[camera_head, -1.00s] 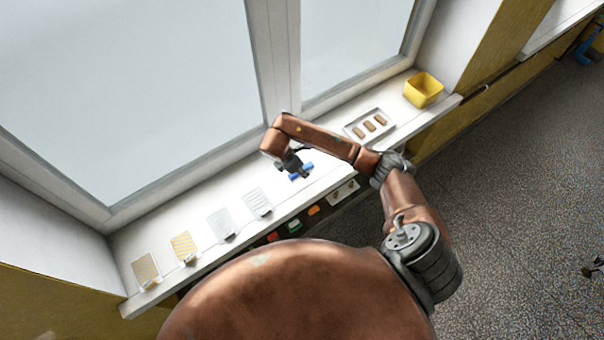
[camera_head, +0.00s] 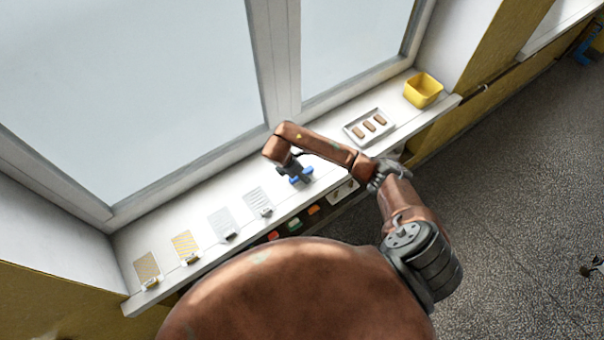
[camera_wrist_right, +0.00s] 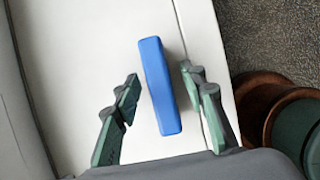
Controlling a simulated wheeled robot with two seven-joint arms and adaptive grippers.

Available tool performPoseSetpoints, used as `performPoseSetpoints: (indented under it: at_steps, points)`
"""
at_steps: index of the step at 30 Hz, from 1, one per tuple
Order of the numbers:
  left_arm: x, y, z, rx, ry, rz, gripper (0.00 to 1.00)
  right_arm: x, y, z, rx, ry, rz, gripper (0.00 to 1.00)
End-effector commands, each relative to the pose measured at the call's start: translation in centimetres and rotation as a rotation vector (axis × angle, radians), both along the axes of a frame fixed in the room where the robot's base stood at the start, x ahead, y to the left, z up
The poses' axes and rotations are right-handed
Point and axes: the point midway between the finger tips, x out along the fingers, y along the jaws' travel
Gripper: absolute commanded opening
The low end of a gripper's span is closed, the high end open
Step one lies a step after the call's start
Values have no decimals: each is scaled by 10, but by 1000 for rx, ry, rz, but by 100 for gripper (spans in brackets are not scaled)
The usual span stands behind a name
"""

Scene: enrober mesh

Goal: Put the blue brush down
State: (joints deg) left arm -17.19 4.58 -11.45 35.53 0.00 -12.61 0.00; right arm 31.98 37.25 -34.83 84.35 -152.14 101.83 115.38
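The blue brush (camera_head: 307,175) is at the sill (camera_head: 328,168) below my right gripper (camera_head: 299,176), which partly hides it in the head view. In the right wrist view the brush (camera_wrist_right: 160,87) is a plain blue bar lying between the two fingers of my right gripper (camera_wrist_right: 161,80). A gap shows on each side of the brush, so the fingers are open and apart from it. The brush appears to rest on the white surface, though its underside is hidden. My left gripper is not in view.
Several small mesh sheets (camera_head: 221,222) lie along the sill to the left. A tray with brown bars (camera_head: 354,136) and a yellow bin (camera_head: 423,90) stand to the right. The window is behind; the sill's front edge is close to the brush.

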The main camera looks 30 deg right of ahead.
Motion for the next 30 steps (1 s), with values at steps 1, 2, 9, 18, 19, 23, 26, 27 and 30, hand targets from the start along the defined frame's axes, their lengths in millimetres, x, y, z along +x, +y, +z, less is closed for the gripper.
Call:
performPoseSetpoints:
  at_steps: [1, 2, 9, 18, 19, 23, 26, 27, 30]
  points:
    - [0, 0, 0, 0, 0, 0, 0, 0, 0, 0, 0, 0, 0, 39]
    - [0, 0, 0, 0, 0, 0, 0, 0, 0, 1, 0, -1, 0, 39]
    - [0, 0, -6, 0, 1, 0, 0, 1, 11, 27, 0, -4, 4, 39]
    - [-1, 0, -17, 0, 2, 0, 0, -1, 34, 83, -1, -4, 3, 39]
    - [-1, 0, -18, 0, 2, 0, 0, -2, 36, 88, 0, -4, 2, 39]
    - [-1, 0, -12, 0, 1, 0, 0, -2, 42, 105, -2, -4, 2, 39]
    - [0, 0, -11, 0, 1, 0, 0, -3, 45, 111, -1, -2, 1, 39]
    - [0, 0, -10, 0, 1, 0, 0, -3, 45, 111, -1, -1, 0, 39]
    - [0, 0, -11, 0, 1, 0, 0, -3, 46, 112, -1, 0, 0, 39]
